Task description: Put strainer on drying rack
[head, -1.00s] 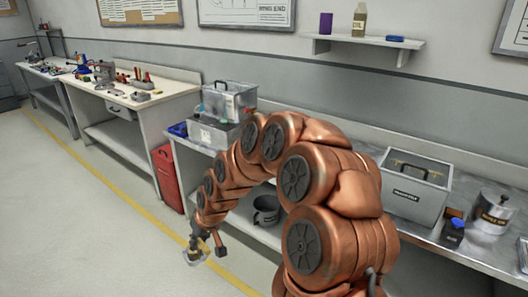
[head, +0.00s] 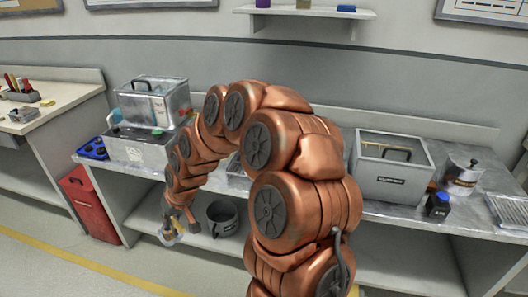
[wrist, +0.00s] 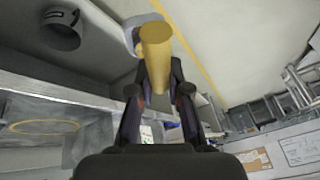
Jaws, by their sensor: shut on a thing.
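My gripper (head: 180,219) hangs low in front of the workbench in the head view, its fingers closed. In the wrist view my gripper (wrist: 158,85) is shut on a thick yellow handle (wrist: 155,45). A pale grey rounded part (wrist: 131,36) shows behind the handle; this looks like the strainer. In the head view the strainer (head: 168,237) is small, held in the air over the floor. A ridged metal rack (head: 508,211) lies on the bench at the right edge, partly cut off; it may be the drying rack. Another ridged surface is mostly hidden behind my arm.
A dark bucket (head: 222,217) sits on the lower shelf. A red container (head: 88,203) stands left.

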